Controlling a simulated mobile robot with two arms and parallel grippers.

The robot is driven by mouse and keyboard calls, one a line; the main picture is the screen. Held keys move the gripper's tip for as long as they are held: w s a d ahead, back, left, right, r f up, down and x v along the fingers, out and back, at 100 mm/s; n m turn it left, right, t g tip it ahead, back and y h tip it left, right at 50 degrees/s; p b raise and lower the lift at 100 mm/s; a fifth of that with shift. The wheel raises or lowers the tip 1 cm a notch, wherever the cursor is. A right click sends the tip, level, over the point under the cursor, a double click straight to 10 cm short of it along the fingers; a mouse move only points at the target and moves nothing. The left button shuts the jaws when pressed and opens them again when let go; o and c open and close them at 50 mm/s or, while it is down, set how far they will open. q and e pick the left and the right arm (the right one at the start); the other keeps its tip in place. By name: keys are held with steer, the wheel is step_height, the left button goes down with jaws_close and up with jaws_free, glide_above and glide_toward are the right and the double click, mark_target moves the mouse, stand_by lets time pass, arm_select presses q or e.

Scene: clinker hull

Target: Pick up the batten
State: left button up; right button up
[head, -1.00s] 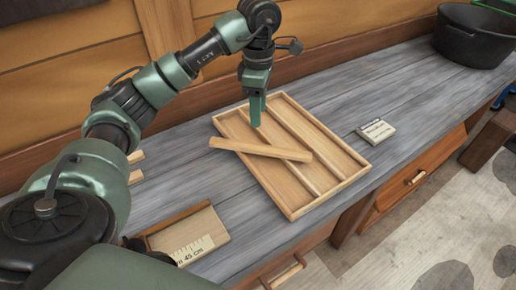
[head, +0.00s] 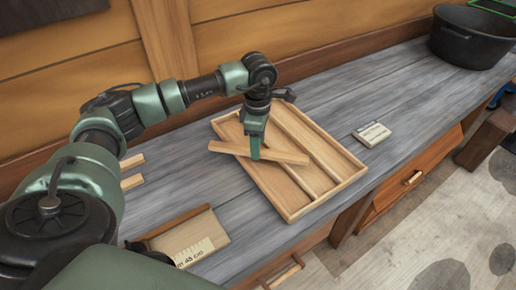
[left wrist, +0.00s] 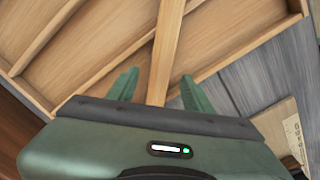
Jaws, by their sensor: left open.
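The batten (head: 288,156) is a pale wooden strip lying aslant across the shallow wooden tray (head: 292,214). Its left end reaches over the tray's left rim and its right end lies over the dividers. My left gripper (head: 255,152) is open and low at the batten, around its middle. In the left wrist view the batten (left wrist: 166,45) runs between the two spread fingers of the gripper (left wrist: 158,88), with a gap to each side. I cannot tell whether a finger touches it. My right gripper is not in view.
The tray stands on a grey plank bench (head: 385,95). A small labelled block (head: 372,134) lies to its right, a black pot (head: 472,38) at the far right. A wooden piece with ruler markings (head: 190,240) is at front left, and short wooden strips (head: 131,162) at left.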

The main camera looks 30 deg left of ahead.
arm_select(q)
steer(key=shift+f, duration=0.9)
jaws_close()
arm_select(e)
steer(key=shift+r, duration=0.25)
arm_select(q)
steer(key=shift+r, duration=0.1)
